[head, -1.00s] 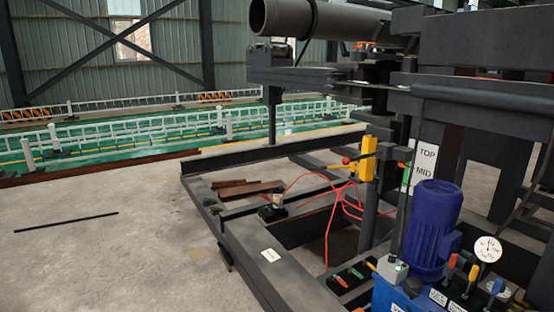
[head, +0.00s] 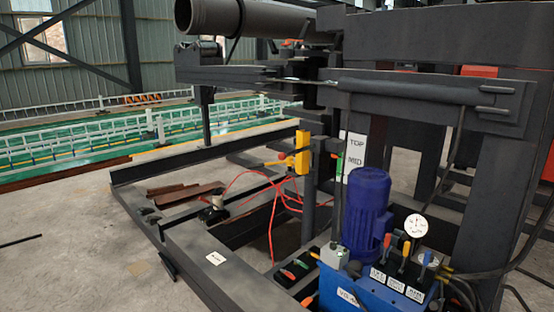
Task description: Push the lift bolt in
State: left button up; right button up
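I cannot tell for certain which part is the lift bolt. Two short dark pins (head: 494,110) stick out at the right end of the dark horizontal beam (head: 425,88) in the head view. A yellow box (head: 302,152) with a red-orange knob (head: 283,157) is fixed to a post, left of the white TOP/MID scale (head: 355,155). Neither of my grippers is in view, so nothing shows in contact with these parts.
A blue motor (head: 366,215) stands on a blue hydraulic unit (head: 338,282) with coloured levers and a pressure gauge (head: 417,226). A large pipe (head: 255,18) lies high across the frame. Red cables (head: 272,215) hang over the base frame. Bare concrete floor (head: 70,255) is free at left.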

aim_at(282, 156)
jog(key=i+j, duration=0.2)
jog(key=i, duration=0.15)
jog(key=i+j, duration=0.25)
jog(key=i, duration=0.15)
jog(key=i+j, duration=0.2)
jog(key=i, duration=0.15)
jog(key=j+u, duration=0.05)
